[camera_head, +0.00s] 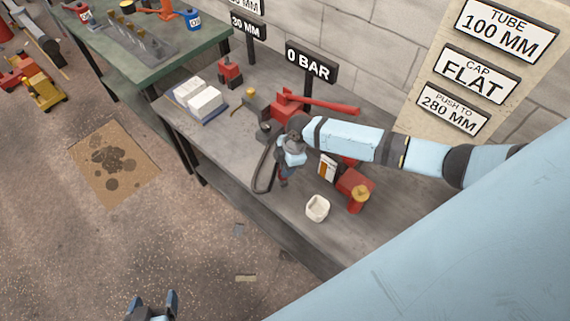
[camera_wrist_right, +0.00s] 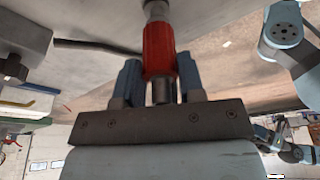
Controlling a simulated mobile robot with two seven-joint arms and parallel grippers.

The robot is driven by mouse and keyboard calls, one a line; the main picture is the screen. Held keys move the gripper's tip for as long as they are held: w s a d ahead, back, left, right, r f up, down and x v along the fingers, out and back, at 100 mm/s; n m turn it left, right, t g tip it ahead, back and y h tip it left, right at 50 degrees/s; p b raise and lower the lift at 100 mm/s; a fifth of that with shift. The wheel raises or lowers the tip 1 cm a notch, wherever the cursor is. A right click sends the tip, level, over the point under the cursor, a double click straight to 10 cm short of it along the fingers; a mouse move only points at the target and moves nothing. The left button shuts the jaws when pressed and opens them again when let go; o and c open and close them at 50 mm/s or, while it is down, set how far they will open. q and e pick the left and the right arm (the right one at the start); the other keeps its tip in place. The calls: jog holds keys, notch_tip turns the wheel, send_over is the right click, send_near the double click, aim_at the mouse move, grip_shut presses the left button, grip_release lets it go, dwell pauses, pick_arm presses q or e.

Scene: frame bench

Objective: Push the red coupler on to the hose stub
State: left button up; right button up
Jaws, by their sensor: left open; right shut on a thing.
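The red coupler (camera_wrist_right: 158,46) is upright in the right wrist view, between the two blue fingers of my right gripper (camera_head: 284,176), which is shut on it. A silver metal end (camera_wrist_right: 156,11) shows at the coupler's top, and a metal neck (camera_wrist_right: 162,90) at its lower end. I cannot tell whether the silver end is the hose stub or part of the coupler. In the head view the coupler is mostly hidden by my right gripper, at the bench's front edge. My left gripper (camera_head: 152,304) is open and empty at the bottom, over the floor.
A black hose (camera_head: 261,168) loops at the bench's front edge beside my right gripper. On the grey bench (camera_head: 225,140) are a red pump with a lever (camera_head: 318,103), a white cup (camera_head: 317,208), a red block with a brass knob (camera_head: 356,190) and white boxes (camera_head: 205,103).

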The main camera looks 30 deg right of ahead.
jog(key=shift+f, duration=0.35)
jog(key=o, duration=1.1)
jog(key=b+v, duration=0.1)
jog(key=v, duration=1.3)
jog(key=shift+a, duration=0.1)
